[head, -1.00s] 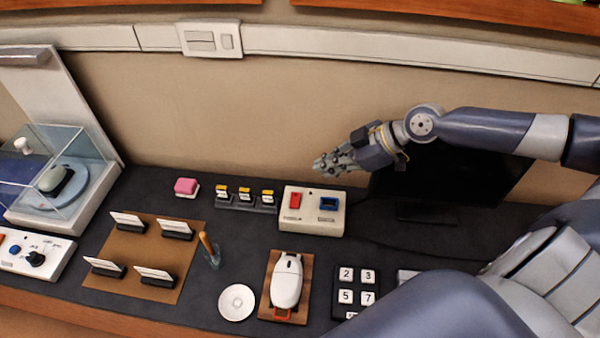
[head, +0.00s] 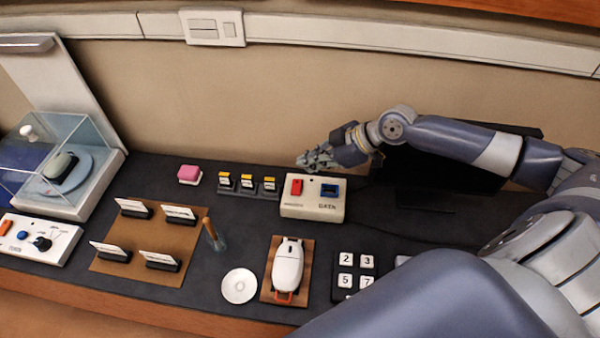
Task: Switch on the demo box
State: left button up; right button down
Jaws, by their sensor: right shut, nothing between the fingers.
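My right gripper (head: 305,162) reaches in from the right, shut and empty. Its fingertips show just above the box's back edge in the picture, nearest the red switch. I cannot tell its exact height, and I see no contact with the switches. My left gripper is not in view.
A white mouse-like device (head: 288,264), a white disc (head: 239,286) and a number keypad (head: 355,272) lie in front. A dark screen (head: 435,172) stands behind my right arm.

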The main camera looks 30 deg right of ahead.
aim_at(300, 184)
jog(key=p+x, duration=0.1)
jog(key=x, duration=0.3)
jog(key=shift+w+a+f, duration=0.1)
jog(key=shift+f, duration=0.05)
notch_tip(300, 184, down, 2)
jog(key=shift+f+p, duration=0.25)
jog(key=shift+p, duration=0.1)
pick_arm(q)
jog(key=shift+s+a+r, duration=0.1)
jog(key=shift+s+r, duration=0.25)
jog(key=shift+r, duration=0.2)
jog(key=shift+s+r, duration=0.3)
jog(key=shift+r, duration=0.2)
pick_arm(e)
jog(key=shift+w+d+f, duration=0.1)
jog(key=shift+d+f, duration=0.2)
jog(key=shift+f, duration=0.4)
jog(key=shift+w+d+f+b, duration=0.1)
jog(key=shift+f+b, duration=0.3)
jog(key=shift+b, duration=0.25)
jog(key=shift+d, duration=0.1)
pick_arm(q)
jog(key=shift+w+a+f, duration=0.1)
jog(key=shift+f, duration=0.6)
pick_arm(e)
jog(key=shift+r, duration=0.1)
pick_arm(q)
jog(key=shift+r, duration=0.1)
